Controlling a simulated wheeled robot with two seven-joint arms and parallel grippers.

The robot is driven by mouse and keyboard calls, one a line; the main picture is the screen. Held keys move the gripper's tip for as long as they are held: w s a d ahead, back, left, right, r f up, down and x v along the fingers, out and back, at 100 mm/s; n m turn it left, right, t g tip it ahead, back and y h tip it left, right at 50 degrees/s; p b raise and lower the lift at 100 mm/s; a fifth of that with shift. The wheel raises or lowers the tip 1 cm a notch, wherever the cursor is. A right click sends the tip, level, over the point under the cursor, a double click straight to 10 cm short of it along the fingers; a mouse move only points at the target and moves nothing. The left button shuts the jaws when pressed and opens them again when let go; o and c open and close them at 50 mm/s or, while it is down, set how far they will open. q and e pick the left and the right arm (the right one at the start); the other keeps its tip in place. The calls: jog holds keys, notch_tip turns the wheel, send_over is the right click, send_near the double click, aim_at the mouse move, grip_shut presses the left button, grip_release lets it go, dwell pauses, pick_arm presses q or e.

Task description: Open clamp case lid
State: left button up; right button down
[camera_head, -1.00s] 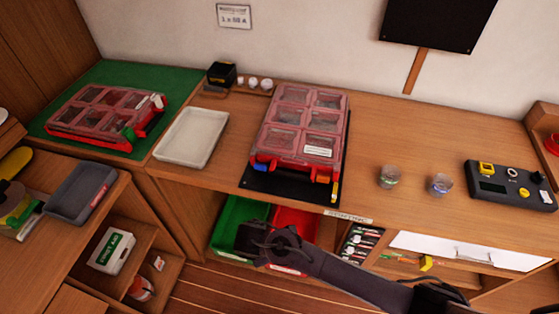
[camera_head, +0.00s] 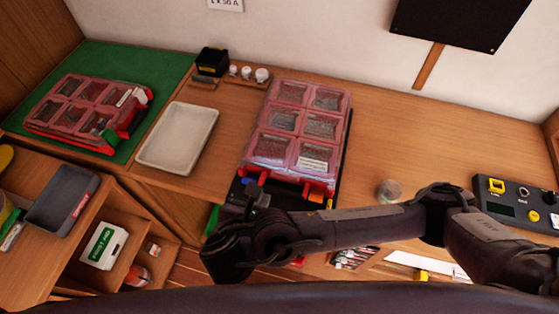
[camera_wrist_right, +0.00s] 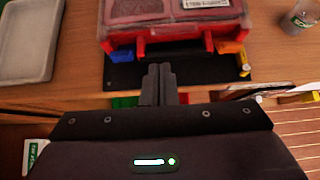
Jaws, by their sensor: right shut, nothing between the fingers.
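A red case (camera_head: 296,125) with a clear, compartmented lid lies shut on a black mat on the wooden counter. A second, similar red case (camera_head: 85,108) with green parts at its front lies shut on a green mat at left. I cannot tell by a name which is the clamp case. My right gripper (camera_head: 253,190) is at the front edge of the middle case. My left gripper is out of view.
A white tray (camera_head: 178,138) lies between the cases. A black box (camera_head: 212,61) and small white jars (camera_head: 247,73) stand behind it. A clear cup (camera_head: 389,191) and a control box (camera_head: 515,203) are at right. My right arm hides part of the counter's front edge.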

aim_at(273, 189)
jog(key=b+x, duration=0.2)
jog(key=b, duration=0.1)
jog(key=b+x, duration=0.3)
jog(key=b, duration=0.1)
jog(key=shift+s+f, duration=0.15)
jog(key=shift+f, duration=0.15)
jog(key=w, duration=0.1)
jog(key=w+d+f+p, duration=0.1)
jog(key=w, duration=0.1)
jog(key=shift+f, duration=0.2)
jog(key=shift+w+d+f, duration=0.1)
jog(key=shift+w+f, duration=0.05)
jog(key=shift+f, duration=0.05)
jog(key=shift+w+f, duration=0.2)
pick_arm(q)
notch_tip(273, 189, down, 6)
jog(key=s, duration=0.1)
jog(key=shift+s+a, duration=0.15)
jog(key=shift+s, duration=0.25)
pick_arm(e)
jog(key=shift+r, duration=0.1)
